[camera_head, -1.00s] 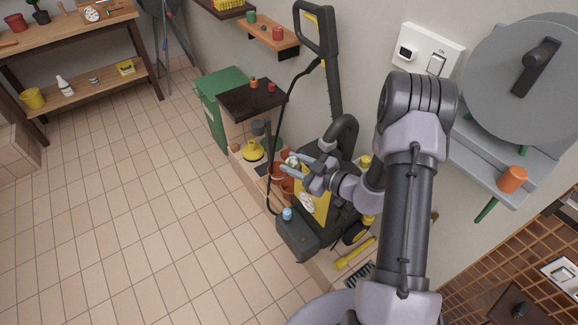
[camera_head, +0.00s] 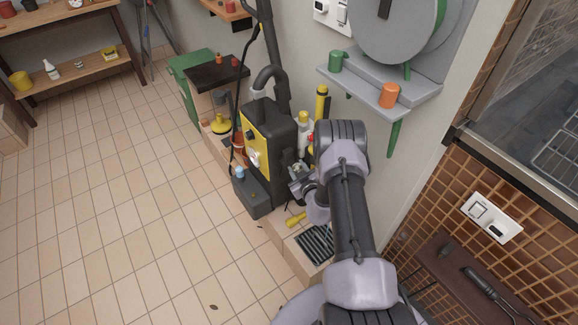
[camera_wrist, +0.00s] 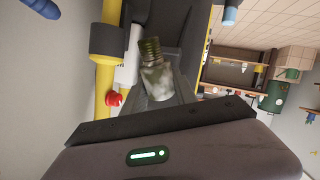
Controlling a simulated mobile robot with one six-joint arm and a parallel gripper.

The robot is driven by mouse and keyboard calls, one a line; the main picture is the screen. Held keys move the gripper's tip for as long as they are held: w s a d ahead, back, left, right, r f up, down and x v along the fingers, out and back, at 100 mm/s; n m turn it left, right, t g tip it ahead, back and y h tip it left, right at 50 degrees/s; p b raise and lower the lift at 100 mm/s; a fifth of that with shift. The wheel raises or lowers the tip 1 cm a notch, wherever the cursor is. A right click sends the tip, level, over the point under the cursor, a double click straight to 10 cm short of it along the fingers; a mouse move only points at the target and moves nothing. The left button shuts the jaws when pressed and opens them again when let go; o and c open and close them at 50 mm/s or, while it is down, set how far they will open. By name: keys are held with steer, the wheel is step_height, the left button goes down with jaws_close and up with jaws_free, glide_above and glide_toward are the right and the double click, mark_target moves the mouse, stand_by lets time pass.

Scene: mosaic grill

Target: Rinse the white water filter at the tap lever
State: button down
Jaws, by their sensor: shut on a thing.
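My gripper (camera_head: 298,180) is beside the lower right side of the yellow-and-black pressure washer (camera_head: 267,142). In the wrist view it is shut on a small cloudy whitish, see-through cylinder with an olive ribbed end, which I take for the water filter (camera_wrist: 157,80). The filter points away from my gripper, its ribbed end outermost. In the head view the filter is too small to make out clearly. I cannot identify the tap lever for certain. A red knob-like thing (camera_wrist: 114,99) and a dark blue thing (camera_wrist: 42,8) show in the wrist view.
A yellow upright cylinder (camera_head: 321,103) and a white bottle (camera_head: 304,128) stand behind the washer. A dark floor grate (camera_head: 315,244) lies below my arm. A grey wall shelf holds a green cup (camera_head: 336,62) and an orange cup (camera_head: 389,95). The tiled floor (camera_head: 120,210) is open at left.

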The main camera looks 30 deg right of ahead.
steer(key=s+d+f, duration=0.2)
steer(key=s+d, duration=0.6)
steer(key=s, duration=0.2)
steer(key=shift+s+d+f+b, duration=0.2)
steer(key=shift+d+f+b, duration=0.1)
steer(key=shift+b, duration=0.15)
steer(key=shift+s+a, duration=0.4)
steer(key=shift+a, duration=0.05)
steer(key=shift+w+d, duration=0.4)
steer(key=shift+d, duration=0.05)
stand_by(0.3)
steer(key=shift+s+a, duration=0.4)
steer(key=shift+a, duration=0.05)
